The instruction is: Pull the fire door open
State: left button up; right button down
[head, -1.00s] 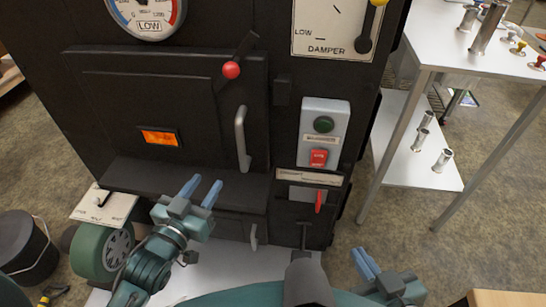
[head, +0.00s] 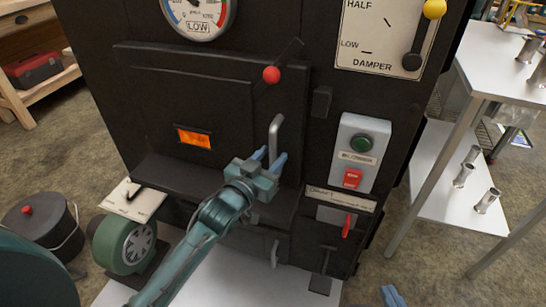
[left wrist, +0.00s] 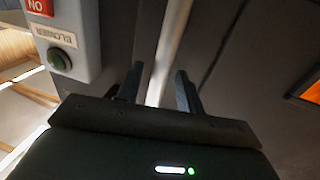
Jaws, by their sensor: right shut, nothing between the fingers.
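The black fire door (head: 225,160) is shut on the front of the black firebox, with a glowing orange window (head: 195,137) in it. Its upright grey bar handle (head: 276,132) is at the door's right side; it also shows in the left wrist view (left wrist: 166,45). Contact is unclear. My right gripper (head: 392,296) is shut and empty at the bottom edge, mostly out of frame.
The blower switch box (head: 358,152) stands right of the handle, with the damper plate (head: 385,35) above. A red draft lever (head: 347,226) is below. A green-wheeled blower (head: 124,244) and black bucket (head: 42,228) are lower left. A white table (head: 490,70) is at right.

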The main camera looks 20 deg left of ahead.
pick_arm(q)
jog(key=shift+w+d, duration=0.15)
jog(key=shift+w, duration=0.55)
jog(key=shift+c, duration=0.5)
grip_shut()
